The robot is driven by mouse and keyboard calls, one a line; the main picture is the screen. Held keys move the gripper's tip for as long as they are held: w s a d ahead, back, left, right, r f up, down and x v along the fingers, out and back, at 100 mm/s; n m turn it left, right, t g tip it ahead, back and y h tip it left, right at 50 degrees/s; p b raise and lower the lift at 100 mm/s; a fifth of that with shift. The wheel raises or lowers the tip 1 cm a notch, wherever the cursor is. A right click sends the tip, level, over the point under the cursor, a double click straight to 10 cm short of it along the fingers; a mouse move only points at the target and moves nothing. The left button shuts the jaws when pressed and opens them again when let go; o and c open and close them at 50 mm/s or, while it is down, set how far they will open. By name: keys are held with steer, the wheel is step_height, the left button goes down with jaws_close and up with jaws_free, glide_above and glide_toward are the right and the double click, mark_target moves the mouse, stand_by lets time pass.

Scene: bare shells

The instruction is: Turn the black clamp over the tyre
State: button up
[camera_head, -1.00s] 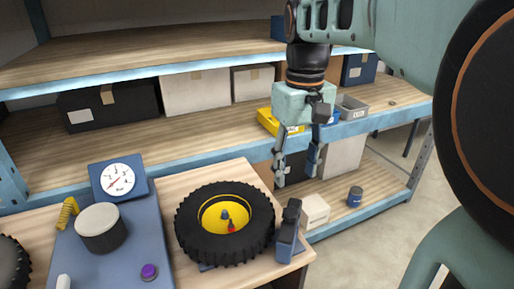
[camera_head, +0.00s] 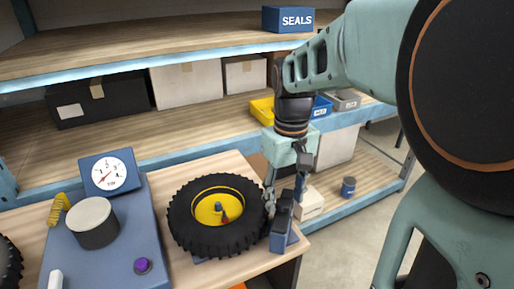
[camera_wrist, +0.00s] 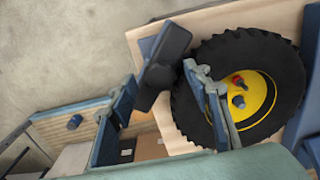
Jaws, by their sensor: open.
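The black clamp (camera_head: 284,207) sits on a blue base (camera_head: 281,237) at the right edge of the bench, beside the tyre and turned away from its top. The black tyre (camera_head: 188,228) lies flat with a yellow hub, a red part and a dark stud at its middle. My gripper (camera_head: 284,197) is open and points down at the clamp. In the wrist view the clamp (camera_wrist: 167,57) shows between my two open fingers (camera_wrist: 160,78), one finger on the tyre side; I cannot tell whether either touches. The tyre (camera_wrist: 245,52) is right of it.
A blue unit with a gauge (camera_head: 110,171), a grey cylinder (camera_head: 92,222) and a purple button (camera_head: 142,265) stands left of the tyre. Behind are shelves (camera_head: 150,132) with boxes and bins. A carton (camera_head: 311,203) and a blue can (camera_head: 348,187) sit on the lower shelf.

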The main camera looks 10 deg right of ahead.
jaws_close()
stand_by(0.5)
steer(key=n+p, duration=0.1)
steer(key=n, duration=0.3)
steer(key=shift+r+n, duration=0.1)
steer(key=shift+n, duration=0.2)
steer(key=n, duration=0.4)
steer(key=shift+n+p, duration=0.3)
steer(key=shift+p, duration=0.1)
steer(key=n, duration=0.4)
steer(key=shift+n+p, duration=0.3)
steer(key=shift+p, duration=0.05)
steer(key=shift+n, duration=2.1)
